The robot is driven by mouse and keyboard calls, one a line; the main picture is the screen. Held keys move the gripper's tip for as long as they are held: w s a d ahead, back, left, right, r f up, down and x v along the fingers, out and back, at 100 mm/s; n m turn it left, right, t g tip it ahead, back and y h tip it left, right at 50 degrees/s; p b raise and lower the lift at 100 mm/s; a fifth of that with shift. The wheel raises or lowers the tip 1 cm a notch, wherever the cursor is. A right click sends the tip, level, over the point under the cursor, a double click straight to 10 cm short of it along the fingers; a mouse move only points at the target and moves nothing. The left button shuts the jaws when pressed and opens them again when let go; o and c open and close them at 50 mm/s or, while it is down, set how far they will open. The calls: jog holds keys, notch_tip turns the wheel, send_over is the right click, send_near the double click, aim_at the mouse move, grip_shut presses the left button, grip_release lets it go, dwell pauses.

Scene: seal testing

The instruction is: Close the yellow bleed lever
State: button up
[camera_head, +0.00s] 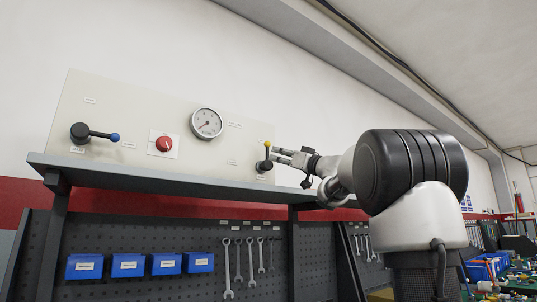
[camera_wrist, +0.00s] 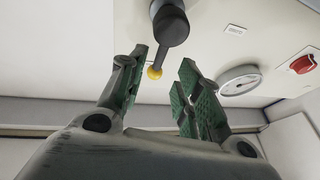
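The yellow bleed lever (camera_head: 266,160) is a dark handle with a yellow ball tip, mounted low on the right of the pale panel. In the head view it stands upright, the ball at its top. In the wrist view the yellow ball (camera_wrist: 155,72) shows ahead of my gripper, in the space between the finger lines, nearer the left finger. My gripper (camera_head: 281,154) is right beside the lever in the head view. In the wrist view its green-padded fingers (camera_wrist: 160,88) are spread apart with nothing held. I cannot tell whether a finger touches the lever.
The panel (camera_head: 240,145) also carries a blue-tipped lever (camera_head: 98,134), a red knob (camera_head: 164,144) and a round gauge (camera_head: 207,123). A grey shelf (camera_head: 150,173) runs just below the panel and my gripper. Wrenches (camera_head: 238,260) and blue bins (camera_head: 128,265) are below.

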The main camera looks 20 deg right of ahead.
aim_at(267, 153)
jog(key=x, duration=0.7)
jog(key=shift+w, duration=0.2)
grip_shut()
